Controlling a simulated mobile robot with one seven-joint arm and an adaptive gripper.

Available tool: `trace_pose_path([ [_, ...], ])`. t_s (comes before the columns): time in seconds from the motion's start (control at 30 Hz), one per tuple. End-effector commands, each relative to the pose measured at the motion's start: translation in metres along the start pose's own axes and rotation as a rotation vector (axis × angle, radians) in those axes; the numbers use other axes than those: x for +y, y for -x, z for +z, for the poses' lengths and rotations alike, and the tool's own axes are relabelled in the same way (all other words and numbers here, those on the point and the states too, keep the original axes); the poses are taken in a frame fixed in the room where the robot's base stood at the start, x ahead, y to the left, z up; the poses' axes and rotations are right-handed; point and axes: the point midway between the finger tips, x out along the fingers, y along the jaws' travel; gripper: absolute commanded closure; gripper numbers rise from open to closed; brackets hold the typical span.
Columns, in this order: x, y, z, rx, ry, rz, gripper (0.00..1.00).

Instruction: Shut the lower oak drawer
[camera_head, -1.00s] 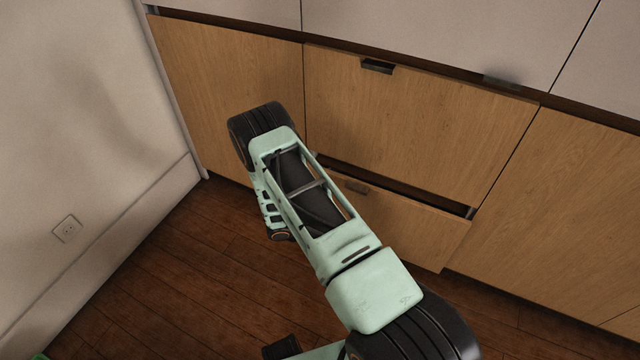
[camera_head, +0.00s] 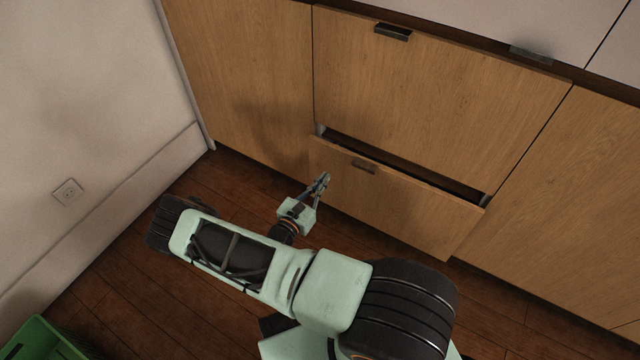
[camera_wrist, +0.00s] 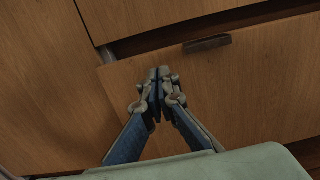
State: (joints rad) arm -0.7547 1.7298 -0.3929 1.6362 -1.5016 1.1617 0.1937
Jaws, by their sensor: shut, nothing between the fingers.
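The lower oak drawer (camera_head: 410,208) stands slightly open below the upper oak drawer front (camera_head: 430,95). A dark gap shows along its top edge. Its small dark handle (camera_head: 364,165) is at the top of its front, and the handle also shows in the wrist view (camera_wrist: 207,43). My gripper (camera_head: 324,178) is shut and empty, in front of the left part of the lower drawer's front. In the wrist view my closed fingertips (camera_wrist: 160,74) point at the drawer front (camera_wrist: 235,85), left of and below the handle. I cannot tell whether they touch it.
Closed oak panels flank the drawers on the left (camera_head: 245,70) and right (camera_head: 560,190). A pale wall (camera_head: 90,100) with a socket (camera_head: 68,192) bounds the left. A green crate (camera_head: 45,338) sits at lower left. Wooden floor (camera_head: 130,255) between is clear.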

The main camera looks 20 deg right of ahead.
Motion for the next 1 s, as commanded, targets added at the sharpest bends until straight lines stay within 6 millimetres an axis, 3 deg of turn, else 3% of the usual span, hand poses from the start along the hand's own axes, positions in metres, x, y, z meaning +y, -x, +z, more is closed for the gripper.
trace_pose_path([
  [0.2,-0.002,-0.049,-0.003,0.000,0.000,-0.004,1.00],
  [0.4,-0.001,-0.082,-0.002,0.000,0.000,-0.004,1.00],
  [0.6,-0.001,-0.097,-0.001,0.002,0.001,-0.003,1.00],
  [1.0,-0.001,-0.099,0.000,0.002,0.001,-0.002,1.00],
])
